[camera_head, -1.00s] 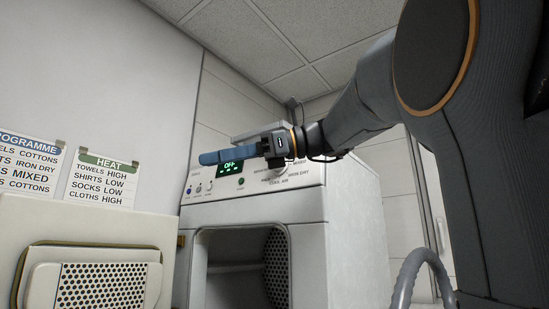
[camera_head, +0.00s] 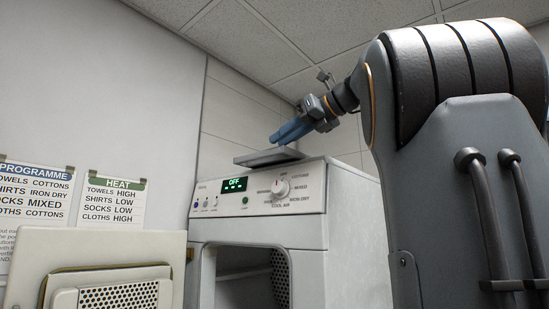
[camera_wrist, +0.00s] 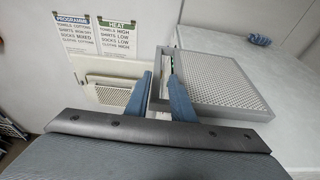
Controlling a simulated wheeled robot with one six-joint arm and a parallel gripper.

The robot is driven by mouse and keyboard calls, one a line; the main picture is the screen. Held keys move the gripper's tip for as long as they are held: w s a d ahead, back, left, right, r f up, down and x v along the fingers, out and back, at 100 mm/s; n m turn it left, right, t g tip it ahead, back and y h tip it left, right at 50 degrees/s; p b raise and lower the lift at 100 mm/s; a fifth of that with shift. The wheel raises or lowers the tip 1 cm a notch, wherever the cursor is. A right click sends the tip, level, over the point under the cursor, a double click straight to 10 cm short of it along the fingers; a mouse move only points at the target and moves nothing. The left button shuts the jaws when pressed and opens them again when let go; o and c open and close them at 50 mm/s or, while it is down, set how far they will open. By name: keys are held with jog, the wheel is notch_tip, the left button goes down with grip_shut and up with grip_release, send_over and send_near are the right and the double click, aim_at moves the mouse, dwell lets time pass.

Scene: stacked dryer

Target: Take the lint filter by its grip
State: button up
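The lint filter (camera_head: 268,157) is a flat grey frame on top of the white dryer (camera_head: 345,220), reaching over its front edge. The wrist view shows its pale mesh and grey rim (camera_wrist: 250,112) right of my fingers. My gripper (camera_head: 282,134) has two blue fingers and is above the filter in the head view. In the wrist view my gripper (camera_wrist: 160,78) is open, with a clear gap between the fingers. The right finger is close to the filter's left rim; I cannot tell whether they touch. Nothing is held.
The control panel (camera_head: 260,192) has a display reading OFF and a dial. Two paper charts (camera_head: 112,200) hang on the wall. A small blue item (camera_wrist: 258,39) lies on the white top.

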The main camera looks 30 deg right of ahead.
aim_at(259, 152)
jog(key=p+x, duration=0.1)
jog(key=x, duration=0.2)
jog(key=p+x, duration=0.1)
jog(key=x, duration=0.3)
jog(key=shift+s+a, duration=0.1)
jog(key=shift+a, duration=0.1)
jog(key=shift+c, duration=0.4)
grip_shut()
